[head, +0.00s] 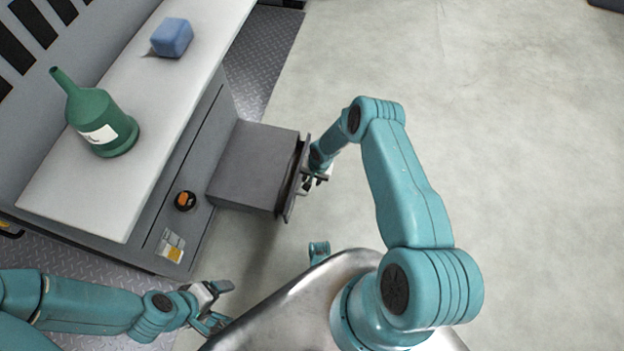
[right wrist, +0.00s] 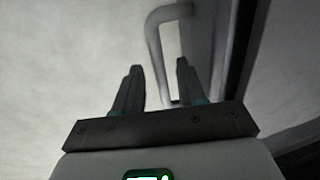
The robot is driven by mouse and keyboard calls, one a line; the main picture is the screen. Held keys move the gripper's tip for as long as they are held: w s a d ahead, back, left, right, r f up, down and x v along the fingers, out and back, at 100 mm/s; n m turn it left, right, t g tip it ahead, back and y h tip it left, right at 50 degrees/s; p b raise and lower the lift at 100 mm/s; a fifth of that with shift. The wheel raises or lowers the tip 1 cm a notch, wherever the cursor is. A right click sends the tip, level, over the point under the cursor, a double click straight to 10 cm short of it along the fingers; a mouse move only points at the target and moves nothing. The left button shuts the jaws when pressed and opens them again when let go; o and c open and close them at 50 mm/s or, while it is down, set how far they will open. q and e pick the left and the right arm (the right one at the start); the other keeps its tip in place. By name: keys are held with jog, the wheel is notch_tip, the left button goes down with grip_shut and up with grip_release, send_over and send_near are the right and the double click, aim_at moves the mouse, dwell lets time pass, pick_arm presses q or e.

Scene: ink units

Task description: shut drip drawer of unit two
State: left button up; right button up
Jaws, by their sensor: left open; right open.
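The drip drawer (head: 252,167) is a grey box pulled out from the side of the grey unit (head: 200,140). Its front panel (head: 296,180) faces right. My right gripper (head: 308,184) is at that front panel, on its outer side. In the right wrist view the two fingers (right wrist: 155,88) are open, with the pale bar handle (right wrist: 157,50) just beyond and partly between them; I cannot tell if they touch it. My left gripper (head: 218,302) is open and empty, low in the head view, near the unit's lower corner. No unit number is readable.
A green bottle with a spout (head: 100,122) and a blue block (head: 171,37) stand on the unit's white top (head: 75,200). An orange knob (head: 185,200) and a label (head: 171,246) are on the unit's side. The pale floor (head: 500,110) to the right is clear.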

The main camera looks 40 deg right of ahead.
grip_shut()
jog(key=shift+w+a+f+b, duration=0.2)
jog(key=shift+w+a+b, duration=0.05)
jog(key=shift+w+b, duration=0.1)
jog(key=w+a, duration=0.1)
jog(key=w+a+b, duration=0.1)
jog(key=shift+w+a+r+b, duration=0.15)
jog(key=shift+w+r+b, duration=0.05)
jog(key=shift+w+b, duration=0.15)
grip_release()
